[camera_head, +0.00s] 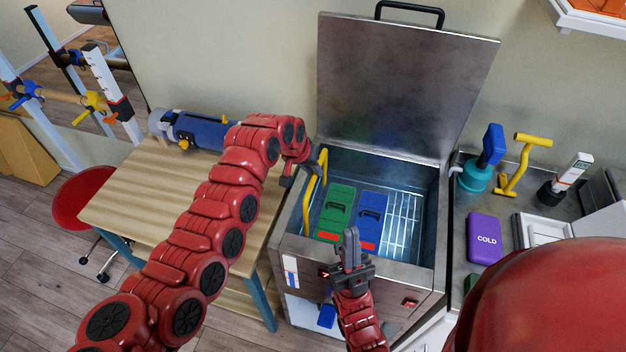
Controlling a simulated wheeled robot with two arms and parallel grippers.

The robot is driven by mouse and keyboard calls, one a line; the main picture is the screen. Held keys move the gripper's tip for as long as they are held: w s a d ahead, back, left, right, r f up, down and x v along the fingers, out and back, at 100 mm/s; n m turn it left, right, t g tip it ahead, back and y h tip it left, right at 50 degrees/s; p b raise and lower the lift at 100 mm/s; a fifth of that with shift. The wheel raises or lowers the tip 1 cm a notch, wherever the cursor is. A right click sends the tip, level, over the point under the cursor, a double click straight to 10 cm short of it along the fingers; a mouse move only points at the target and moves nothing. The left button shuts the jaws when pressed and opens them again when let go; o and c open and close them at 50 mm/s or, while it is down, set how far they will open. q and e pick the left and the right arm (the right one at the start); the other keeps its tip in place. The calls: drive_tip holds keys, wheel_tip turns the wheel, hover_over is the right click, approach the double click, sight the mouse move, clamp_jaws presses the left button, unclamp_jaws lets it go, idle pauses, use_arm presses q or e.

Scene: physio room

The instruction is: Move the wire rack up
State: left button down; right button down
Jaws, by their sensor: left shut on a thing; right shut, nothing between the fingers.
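The wire rack (404,226) sits inside an open steel tank, its silver bars showing at the right of the packs. A yellow handle (312,205) stands up at its left side. My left gripper (313,168) is shut on the upper part of this handle at the tank's left rim; the arm partly hides the grip. My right gripper (349,237) is shut and empty, in front of the tank's front rim, pointing up. A green pack (337,208) and a blue pack (371,213) lie side by side on the rack.
The steel tank (437,268) has its lid (405,85) raised against the wall. A wooden table (150,190) with a blue roll stands left. The right counter holds a purple cold pack (484,238), a teal-based blue item (481,165) and a yellow tool (517,167).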

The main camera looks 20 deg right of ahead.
use_arm(q)
wheel_tip(320, 180, up, 9)
drive_tip(key=shift+f+b, duration=0.15)
drive_tip(key=shift+b, duration=0.3)
drive_tip(key=shift+w, duration=0.15)
drive_tip(key=c, duration=1.1)
unclamp_jaws()
drive_tip(key=b+v, duration=0.2)
drive_tip(key=v, duration=1.5)
drive_tip(key=shift+a+r+b, duration=0.15)
drive_tip(key=shift+r+b, duration=0.1)
drive_tip(key=shift+b, duration=0.15)
